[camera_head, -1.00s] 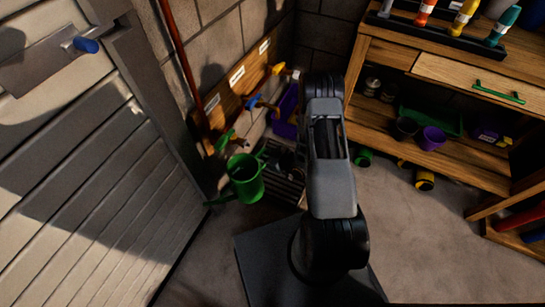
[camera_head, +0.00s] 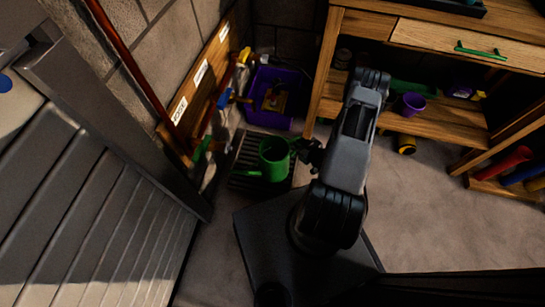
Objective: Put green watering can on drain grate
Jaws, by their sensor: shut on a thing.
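The green watering can (camera_head: 273,158) is upright at the centre-left, with its open top facing up. My gripper (camera_head: 302,149) is at its right side, shut on its handle; the fingertips are small and dark here. The dark slatted drain grate (camera_head: 245,168) lies on the floor by the wall. The can overlaps the right part of the grate in the picture and hides some of it. I cannot tell whether the can touches the grate or hangs just above it.
A purple bin (camera_head: 268,98) stands behind the grate. A wooden rail with hanging tools (camera_head: 205,85) runs along the left wall beside a grey slatted door (camera_head: 85,215). A wooden workbench (camera_head: 440,125) fills the back right.

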